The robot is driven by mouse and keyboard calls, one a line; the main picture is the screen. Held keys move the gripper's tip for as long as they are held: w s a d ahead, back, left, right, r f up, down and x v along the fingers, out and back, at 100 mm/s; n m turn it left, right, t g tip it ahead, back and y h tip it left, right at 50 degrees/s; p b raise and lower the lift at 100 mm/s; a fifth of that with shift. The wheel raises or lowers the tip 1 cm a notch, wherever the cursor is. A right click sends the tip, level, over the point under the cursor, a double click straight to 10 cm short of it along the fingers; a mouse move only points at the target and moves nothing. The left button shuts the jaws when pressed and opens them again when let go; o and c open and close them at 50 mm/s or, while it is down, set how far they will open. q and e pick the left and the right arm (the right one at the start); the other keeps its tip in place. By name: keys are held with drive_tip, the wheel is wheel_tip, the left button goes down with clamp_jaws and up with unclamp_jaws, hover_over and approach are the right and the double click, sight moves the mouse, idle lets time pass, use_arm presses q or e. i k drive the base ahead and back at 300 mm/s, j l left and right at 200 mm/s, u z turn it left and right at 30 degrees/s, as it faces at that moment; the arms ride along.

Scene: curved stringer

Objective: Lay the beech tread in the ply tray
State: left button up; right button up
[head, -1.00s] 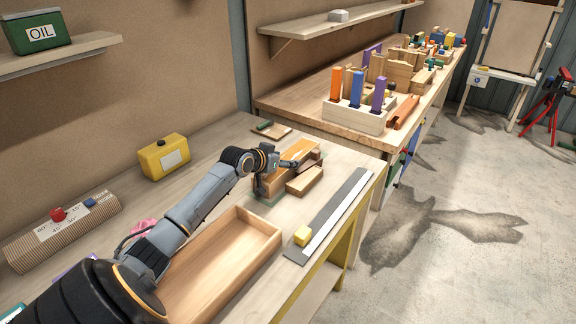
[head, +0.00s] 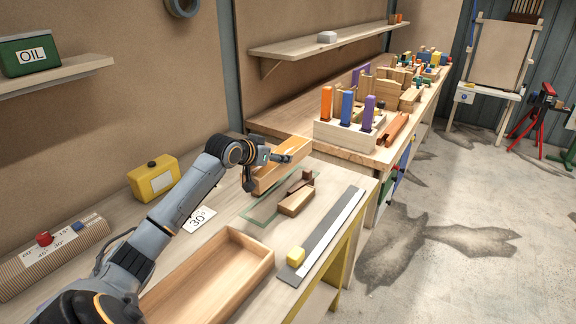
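My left gripper (head: 266,163) comes in from the left, shut on a pale wooden piece with an orange top face, which I take to be the beech tread (head: 296,154). The tread is held above the bench, clear of the surface; the gripper hides part of it. The ply tray (head: 262,272) is an open, shallow wooden box at the front of the bench, empty where I can see inside. My arm passes beside its left end. My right gripper is not in view.
A light wood block (head: 297,201) and a darker brown piece (head: 302,181) sit beside a green outline (head: 262,212) on the bench. A 30° card (head: 198,220) lies nearby. A metal straightedge (head: 325,230) with a yellow block (head: 296,256) lies right of the tray. A yellow can (head: 153,178) stands behind.

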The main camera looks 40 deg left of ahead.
sight(204, 296)
drive_tip(key=k+l, duration=0.2)
drive_tip(key=l, duration=0.2)
drive_tip(key=k+l, duration=0.2)
drive_tip(key=l, duration=0.2)
drive_tip(key=k+l, duration=0.2)
drive_tip(key=l, duration=0.2)
